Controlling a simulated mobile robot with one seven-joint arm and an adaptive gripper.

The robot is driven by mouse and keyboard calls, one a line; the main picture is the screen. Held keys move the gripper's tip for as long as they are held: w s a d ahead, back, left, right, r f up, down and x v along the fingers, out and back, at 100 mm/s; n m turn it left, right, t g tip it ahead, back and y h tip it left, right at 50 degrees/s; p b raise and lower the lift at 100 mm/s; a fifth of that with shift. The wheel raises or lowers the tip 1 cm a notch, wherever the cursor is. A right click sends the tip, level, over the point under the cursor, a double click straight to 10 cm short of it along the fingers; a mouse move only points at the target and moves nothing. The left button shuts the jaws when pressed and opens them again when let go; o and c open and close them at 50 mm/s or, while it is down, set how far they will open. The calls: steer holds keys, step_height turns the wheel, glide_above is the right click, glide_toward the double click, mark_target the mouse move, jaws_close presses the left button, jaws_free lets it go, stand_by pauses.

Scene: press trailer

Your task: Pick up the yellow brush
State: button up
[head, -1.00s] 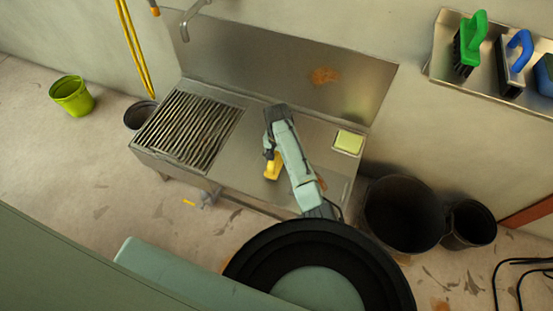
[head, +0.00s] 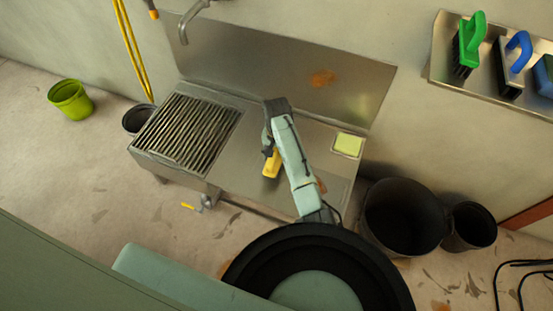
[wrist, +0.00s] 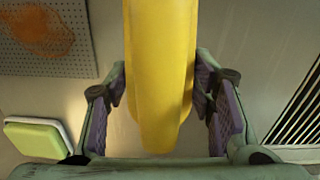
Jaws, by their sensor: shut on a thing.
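The yellow brush (head: 271,164) is at my gripper (head: 268,146) over the steel counter, just right of the slatted grate. In the wrist view the brush's yellow handle (wrist: 160,75) fills the middle, between the two purple-padded fingers of my gripper (wrist: 160,108). My gripper is shut on it. The brush's far end runs out of the top of the wrist view, and my arm hides part of it in the head view. I cannot tell how far the brush is from the counter.
The steel counter (head: 232,160) has a slatted grate (head: 187,132) at left and a pale green sponge-like block (head: 348,144) at right. A faucet (head: 187,25) hangs behind. A wall shelf holds a green brush (head: 470,42) and a blue-handled brush (head: 516,55). Black bins (head: 402,215) stand at right.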

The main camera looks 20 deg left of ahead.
steer(key=s+d, duration=0.2)
steer(key=s, duration=0.2)
steer(key=s+d+b, duration=0.1)
steer(key=s+d, duration=0.1)
steer(key=s, duration=0.3)
steer(key=s+d+r, duration=0.1)
steer(key=s+d, duration=0.2)
steer(key=s, duration=0.2)
steer(key=shift+s+r, duration=0.1)
steer(key=shift+s, duration=0.1)
steer(key=o, duration=0.7)
steer(key=shift+c, duration=0.2)
steer(key=c, duration=0.5)
